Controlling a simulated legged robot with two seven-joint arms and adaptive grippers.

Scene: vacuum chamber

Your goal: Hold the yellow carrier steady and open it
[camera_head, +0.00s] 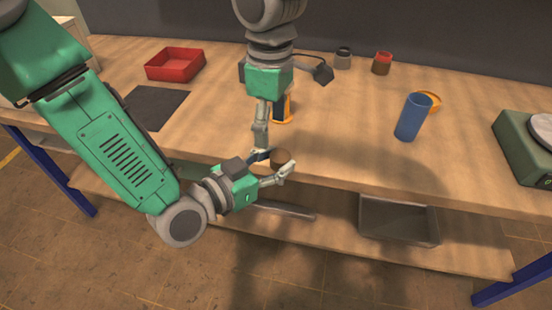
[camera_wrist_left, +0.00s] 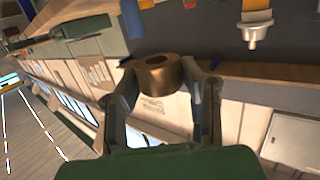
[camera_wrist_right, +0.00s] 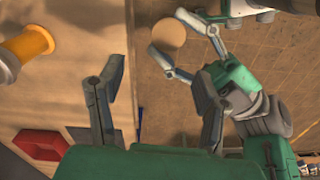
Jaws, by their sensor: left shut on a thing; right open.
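A yellow-orange upright piece with a dark middle (camera_head: 283,109) stands on the bench just right of my right gripper. It looks like the yellow carrier. A yellow piece with a flared rim in the right wrist view (camera_wrist_right: 32,43) seems to be the same one. My left gripper (camera_head: 275,163) is shut on a brown round piece (camera_head: 282,158), held by its sides near the bench's front edge. The left wrist view shows a hole in the top of this piece (camera_wrist_left: 158,62). My right gripper (camera_wrist_right: 158,100) is open, empty and pointing down, close to the left gripper.
On the bench are a red tray (camera_head: 175,64), a black mat (camera_head: 153,107), a blue cup (camera_head: 413,117), a grey jar (camera_head: 343,59), a red-topped jar (camera_head: 382,64) and a green scale (camera_head: 524,145). A grey tray (camera_head: 398,220) sits on the lower shelf.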

